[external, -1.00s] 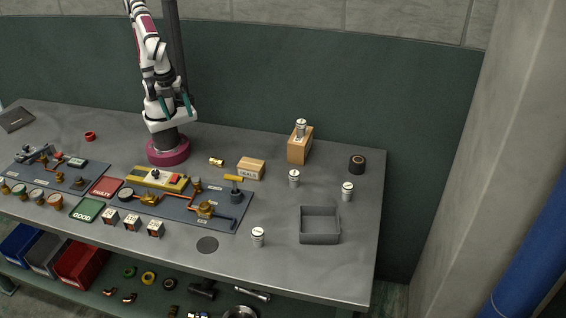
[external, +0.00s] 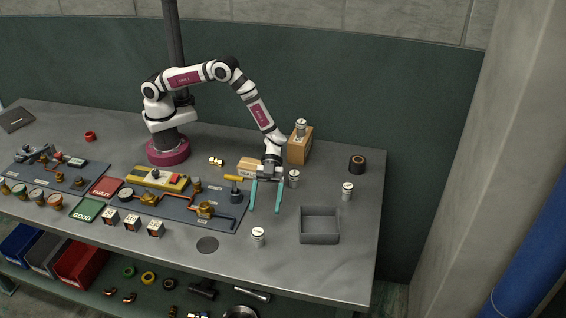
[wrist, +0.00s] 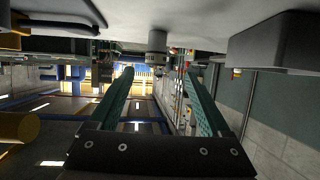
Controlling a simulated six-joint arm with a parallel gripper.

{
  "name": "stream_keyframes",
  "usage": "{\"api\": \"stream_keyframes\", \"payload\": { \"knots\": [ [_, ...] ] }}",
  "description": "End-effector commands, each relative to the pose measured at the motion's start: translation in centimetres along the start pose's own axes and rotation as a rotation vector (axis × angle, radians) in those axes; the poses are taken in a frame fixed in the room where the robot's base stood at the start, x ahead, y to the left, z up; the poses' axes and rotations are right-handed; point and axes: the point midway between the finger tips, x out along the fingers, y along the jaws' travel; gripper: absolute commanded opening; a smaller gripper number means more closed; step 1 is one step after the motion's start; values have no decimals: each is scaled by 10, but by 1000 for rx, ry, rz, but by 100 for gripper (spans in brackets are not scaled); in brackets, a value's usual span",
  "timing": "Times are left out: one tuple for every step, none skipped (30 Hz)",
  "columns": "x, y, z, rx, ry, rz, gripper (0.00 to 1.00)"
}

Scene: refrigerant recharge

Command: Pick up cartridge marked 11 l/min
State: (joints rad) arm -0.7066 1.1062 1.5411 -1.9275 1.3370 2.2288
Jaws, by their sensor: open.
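Several small white-and-grey cartridges stand on the bench in the external view: one at the front (external: 258,237), one in the middle (external: 294,179), one at the right (external: 347,192), and one on top of a cardboard box (external: 301,128). Their markings are too small to read, so I cannot tell which is 11 l/min. My gripper (external: 265,210) is open and empty, its teal fingers pointing toward the front of the bench, behind the front cartridge. The wrist view looks upside down; a cartridge (wrist: 157,45), apparently the front one, appears beyond and between my open fingertips (wrist: 160,75).
A grey open bin (external: 319,238) stands right of the front cartridge and shows in the wrist view (wrist: 275,45). The cardboard box (external: 300,148) stands behind. Bench around the front cartridge is clear.

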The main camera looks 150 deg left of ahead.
Motion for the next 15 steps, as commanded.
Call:
{"api": "stream_keyframes", "payload": {
  "knots": [
    [14, 2, 0, 2, 0, 5, 81],
    [22, 1, 0, 1, 0, 4, 81],
    [30, 2, 0, 1, -1, 5, 81],
    [35, 1, 0, 1, 0, 4, 81],
    [40, 1, 0, 1, -1, 4, 81],
    [44, 1, 0, 0, -1, 3, 81],
    [47, 1, -1, 0, -1, 2, 81],
    [51, 2, -1, 0, -1, 3, 81],
    [58, 4, -3, 1, -1, 5, 81],
    [65, 5, -4, 1, -1, 6, 81],
    [71, 6, -5, 0, -1, 5, 81],
    [79, 7, -6, 1, -1, 5, 81],
    [85, 8, -6, 1, -1, 6, 81],
    [90, 7, -6, 0, -1, 5, 81],
    [95, 7, -6, -1, -2, 4, 81]
  ]
}}
